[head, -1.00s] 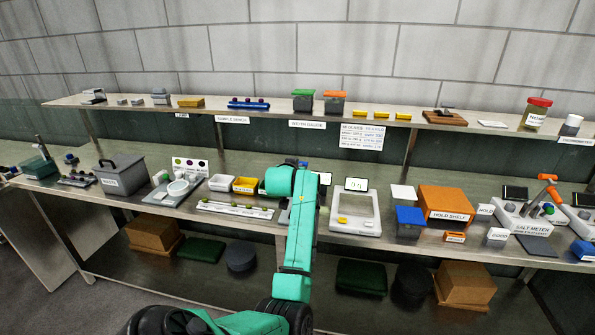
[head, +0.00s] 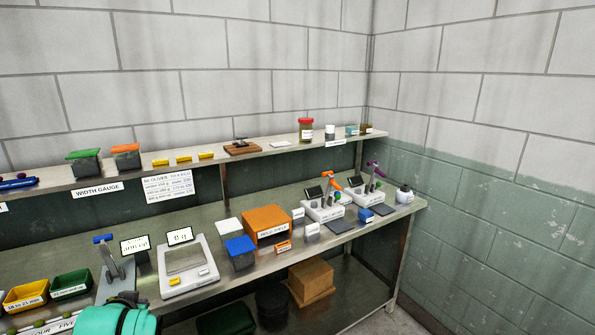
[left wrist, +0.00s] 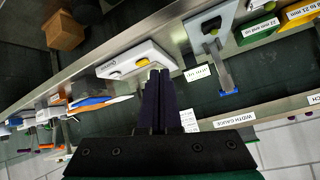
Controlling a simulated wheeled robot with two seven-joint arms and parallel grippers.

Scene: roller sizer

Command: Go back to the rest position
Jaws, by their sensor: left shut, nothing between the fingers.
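My left arm (head: 118,318) shows as a teal link at the bottom left of the head view; its fingers are out of that picture. In the left wrist view my left gripper (left wrist: 159,76) is shut, its two dark fingers side by side with nothing between them. The fingertips overlap the edge of the white scale (left wrist: 140,58) in that picture; I cannot tell the gap. My right gripper is not in view.
The bench holds a scale (head: 197,287), a blue-lidded box (head: 240,246), an orange hold-shelf box (head: 267,221) and meters (head: 325,213). A green bin (head: 70,284) and yellow bin (head: 25,295) stand left. A shelf (head: 225,160) runs above. Floor (head: 385,322) is clear at lower right.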

